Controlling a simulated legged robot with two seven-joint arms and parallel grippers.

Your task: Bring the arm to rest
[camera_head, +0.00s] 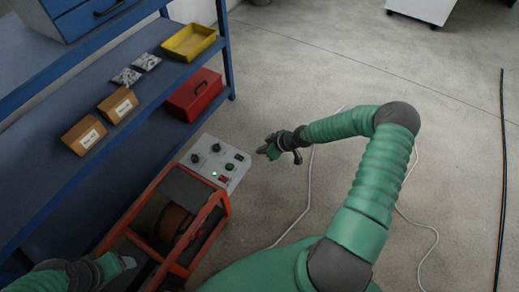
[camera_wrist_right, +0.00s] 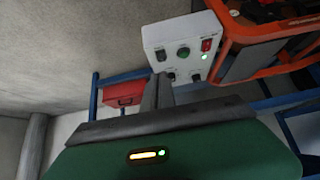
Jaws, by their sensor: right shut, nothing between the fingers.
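My right arm (camera_head: 375,190) is green with dark joints and arches in from the lower right in the head view. My right gripper (camera_head: 262,151) is shut and empty, just right of a grey control panel (camera_head: 215,160) with knobs and a lit green lamp. In the right wrist view, its closed dark fingers (camera_wrist_right: 158,92) show in front of the same panel (camera_wrist_right: 180,46). I cannot tell there whether they touch it. My left gripper (camera_head: 125,262) shows at the lower left beside the orange frame; its finger state is unclear.
The orange-framed machine (camera_head: 221,197) carries the panel. A blue shelf (camera_head: 226,65) at left holds a yellow tray (camera_head: 189,42), a red toolbox (camera_head: 194,95) and two cardboard boxes (camera_head: 118,105). White cables (camera_head: 309,185) lie on the floor. A dark cable (camera_head: 501,150) runs at right.

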